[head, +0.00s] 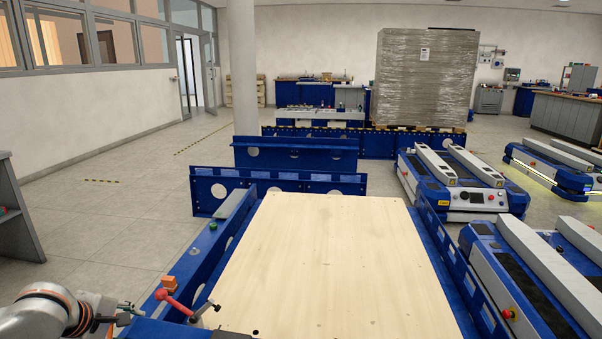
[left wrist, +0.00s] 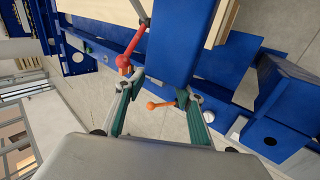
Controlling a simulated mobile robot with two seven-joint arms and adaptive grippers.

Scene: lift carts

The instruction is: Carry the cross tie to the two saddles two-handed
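My left gripper (head: 124,310) is at the lower left of the head view. In the left wrist view its two green fingers (left wrist: 160,86) are spread apart, with their tips at the near end of a blue beam (left wrist: 182,45), likely the cross tie. No firm contact with it can be made out. A blue part (head: 150,329), perhaps the same beam, shows at the bottom of the head view, mostly cut off. A red-knobbed lever (head: 175,302) stands beside it and also shows in the left wrist view (left wrist: 126,60). An orange-knobbed lever (left wrist: 160,105) shows between the fingers. I cannot identify the saddles. My right gripper is out of view.
A pale wooden board (head: 320,260) lies in a blue frame ahead. Blue perforated panels (head: 280,185) stand behind it. Lift carts (head: 465,190) stand on the right, and a wrapped pallet load (head: 425,75) at the back. The floor (head: 100,225) at left is mostly clear.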

